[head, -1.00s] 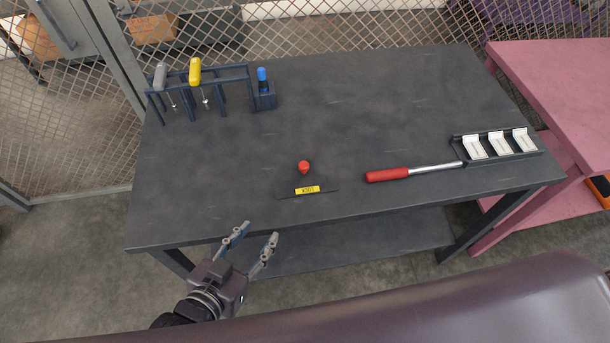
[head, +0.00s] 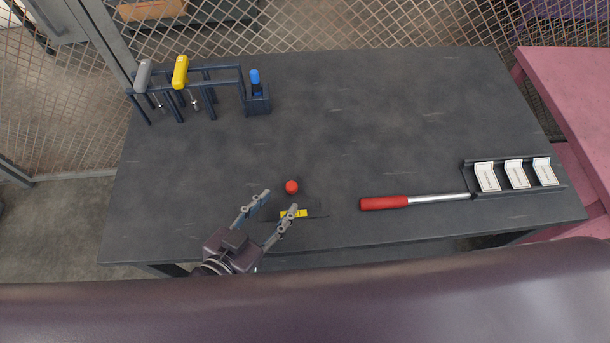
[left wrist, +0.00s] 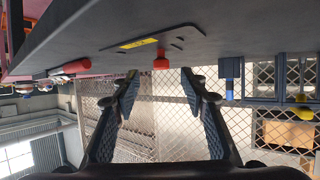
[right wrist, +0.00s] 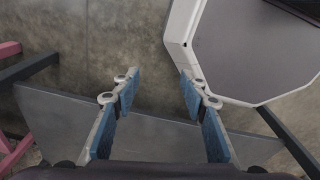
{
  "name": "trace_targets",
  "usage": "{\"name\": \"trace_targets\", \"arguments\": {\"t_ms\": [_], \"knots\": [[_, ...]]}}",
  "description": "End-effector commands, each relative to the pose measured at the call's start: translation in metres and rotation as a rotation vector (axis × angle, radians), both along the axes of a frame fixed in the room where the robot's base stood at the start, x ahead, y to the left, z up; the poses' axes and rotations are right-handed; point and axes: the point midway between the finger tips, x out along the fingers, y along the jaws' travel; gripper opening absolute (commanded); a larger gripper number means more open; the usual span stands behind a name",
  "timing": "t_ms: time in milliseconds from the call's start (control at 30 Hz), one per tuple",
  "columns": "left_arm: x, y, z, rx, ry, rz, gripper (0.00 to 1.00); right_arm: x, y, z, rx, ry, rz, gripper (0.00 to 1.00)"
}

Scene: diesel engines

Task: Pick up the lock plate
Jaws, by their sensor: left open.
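The lock plate (head: 316,213) is a thin dark plate with a yellow label, lying flat near the front edge of the grey table. A red knob (head: 291,187) stands at its far side; I cannot tell if it is joined to the plate. In the left wrist view the plate (left wrist: 130,46) and knob (left wrist: 161,62) appear upside down. My left gripper (head: 278,208) is open and empty, its fingers reaching over the table's front edge, covering part of the plate in the head view. My right gripper (right wrist: 158,80) is open and empty, away from the plate.
A red-handled bar (head: 385,203) lies right of the plate, near a black holder (head: 505,194) with white pieces. A rack (head: 222,84) with grey and yellow-handled tools and a blue-topped item (head: 254,78) stand at the back left. The table's middle is clear.

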Motion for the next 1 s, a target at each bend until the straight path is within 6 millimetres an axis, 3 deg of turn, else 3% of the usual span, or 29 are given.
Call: {"name": "trace_targets", "arguments": {"t_ms": [267,533,733,1000], "knots": [[0.017,-0.011,-0.008,-0.001,0.0,0.0,0.4,0.003,-0.004,0.005,-0.004,-0.003,0.0,0.4],[0.042,-0.025,-0.021,0.001,-0.001,0.001,0.4,-0.022,0.017,0.015,0.019,0.029,-0.002,0.4],[0.058,-0.036,-0.032,-0.001,0.001,0.0,0.4,-0.013,0.012,0.018,0.013,0.018,0.0,0.4],[0.06,-0.037,-0.034,0.001,0.001,0.0,0.4,-0.002,0.005,0.018,0.006,0.002,0.0,0.4]]}}
